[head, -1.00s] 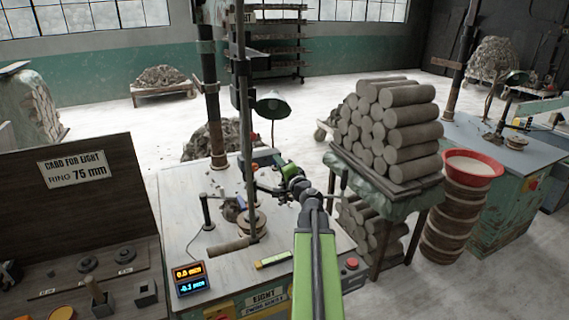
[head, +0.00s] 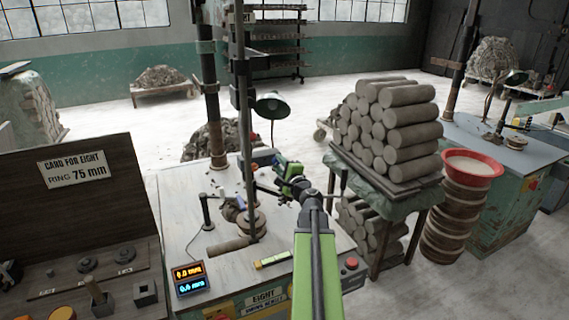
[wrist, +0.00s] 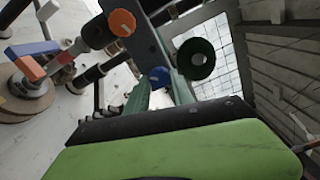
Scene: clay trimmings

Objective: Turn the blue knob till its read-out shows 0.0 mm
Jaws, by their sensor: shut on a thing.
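The blue knob (wrist: 160,77) shows in the wrist view between the tips of my gripper's green fingers (wrist: 160,92), which are shut on it. In the head view my gripper (head: 282,172) reaches over the far right part of the bench, and I cannot make out the knob there. The read-out box (head: 191,278) stands at the front left of the bench. Its lower blue line seems to read 0.0 mm, and its upper orange line seems to read 0.0 mm too; the digits are small.
An orange knob (wrist: 122,22) is up and left of the blue one in the wrist view. A tall post (head: 245,130) rises from the bench left of my gripper. A green lamp (head: 273,105) is behind. Stacked clay rolls (head: 390,125) stand to the right.

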